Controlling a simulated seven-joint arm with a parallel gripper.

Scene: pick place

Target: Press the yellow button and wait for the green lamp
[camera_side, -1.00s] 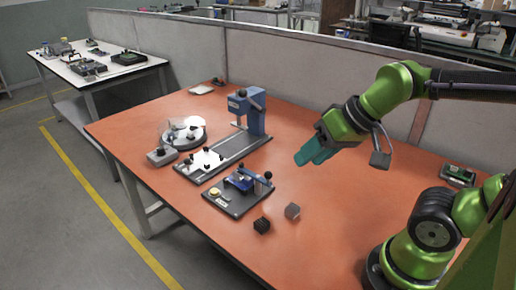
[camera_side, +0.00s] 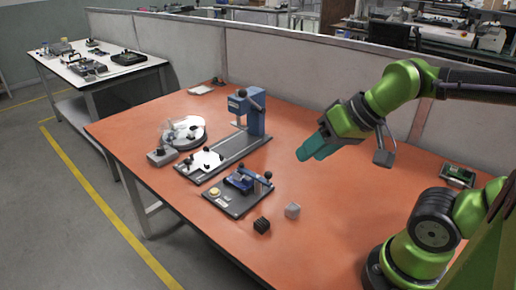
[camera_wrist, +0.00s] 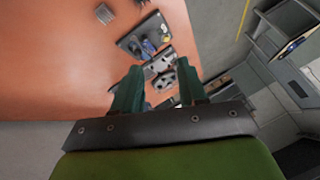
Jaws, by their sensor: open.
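The yellow button (camera_side: 214,192) is a small round cap at the left corner of a dark fixture plate (camera_side: 238,204). The plate also carries a blue part (camera_side: 240,180) and a lever with a dark knob (camera_side: 268,175). My gripper (camera_side: 310,152), with teal fingers, is in the air to the right of and above the plate, apart from it. In the wrist view the two fingers (camera_wrist: 160,88) stand apart with nothing between them. The plate (camera_wrist: 143,38) shows beyond them. I cannot make out a lit green lamp.
A blue press (camera_side: 250,112) on a long base and a round disc device (camera_side: 184,131) stand behind. The right half of the orange table (camera_side: 335,215) is mostly clear.

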